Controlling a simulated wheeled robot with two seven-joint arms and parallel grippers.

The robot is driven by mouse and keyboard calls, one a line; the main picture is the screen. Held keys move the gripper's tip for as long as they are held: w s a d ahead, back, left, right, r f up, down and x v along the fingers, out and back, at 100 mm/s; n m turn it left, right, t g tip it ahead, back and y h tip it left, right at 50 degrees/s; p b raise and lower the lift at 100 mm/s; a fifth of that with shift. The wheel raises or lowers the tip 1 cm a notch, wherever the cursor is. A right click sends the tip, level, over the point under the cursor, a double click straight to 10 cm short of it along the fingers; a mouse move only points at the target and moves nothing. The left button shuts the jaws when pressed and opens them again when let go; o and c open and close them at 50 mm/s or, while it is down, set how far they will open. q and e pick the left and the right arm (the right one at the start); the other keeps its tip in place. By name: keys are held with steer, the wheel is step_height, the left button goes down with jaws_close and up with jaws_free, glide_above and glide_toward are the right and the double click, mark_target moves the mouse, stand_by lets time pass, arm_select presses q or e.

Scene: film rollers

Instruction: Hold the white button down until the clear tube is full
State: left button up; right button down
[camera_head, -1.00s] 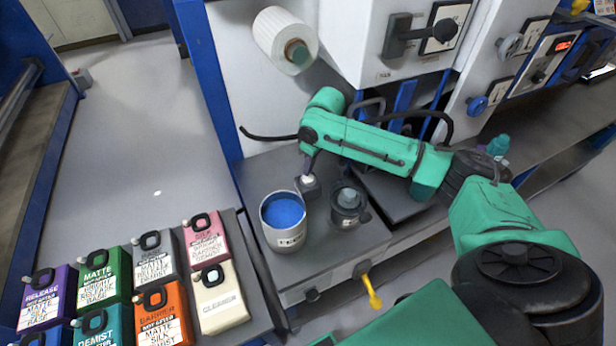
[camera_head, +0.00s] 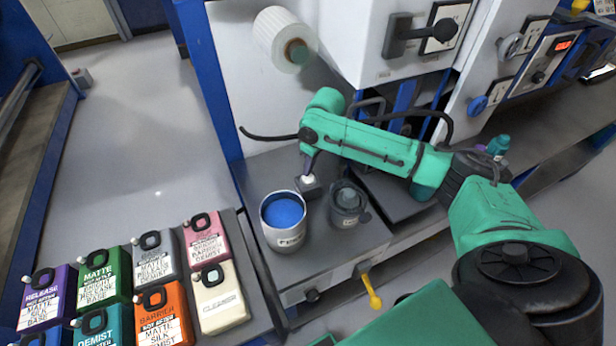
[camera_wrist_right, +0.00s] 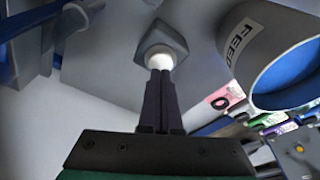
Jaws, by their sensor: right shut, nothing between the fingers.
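The white button (camera_head: 308,179) is a small round cap on a dark square base, behind and right of the feed pot. It also shows in the right wrist view (camera_wrist_right: 160,57), directly beyond my fingertips. My right gripper (camera_head: 307,170) points down at it, shut and empty. Its fingertips (camera_wrist_right: 160,76) meet the button's edge in the wrist view and appear to touch it; how far it is pressed cannot be told. I cannot make out a clear tube in either view. My left gripper is not in view.
A white pot marked FEED (camera_head: 284,236), with blue inside, stands left of the button. A dark lidded cup (camera_head: 347,208) stands to its right. A yellow handle (camera_head: 372,291) hangs at the front edge. Several coloured canisters (camera_head: 219,297) sit at lower left.

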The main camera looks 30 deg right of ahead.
mark_target(309, 178)
steer(key=shift+f, duration=0.95)
stand_by(2.2)
steer(key=shift+r, duration=0.1)
stand_by(0.5)
step_height(309, 178, up, 7)
steer(key=p, duration=0.8)
steer(key=shift+r, duration=0.1)
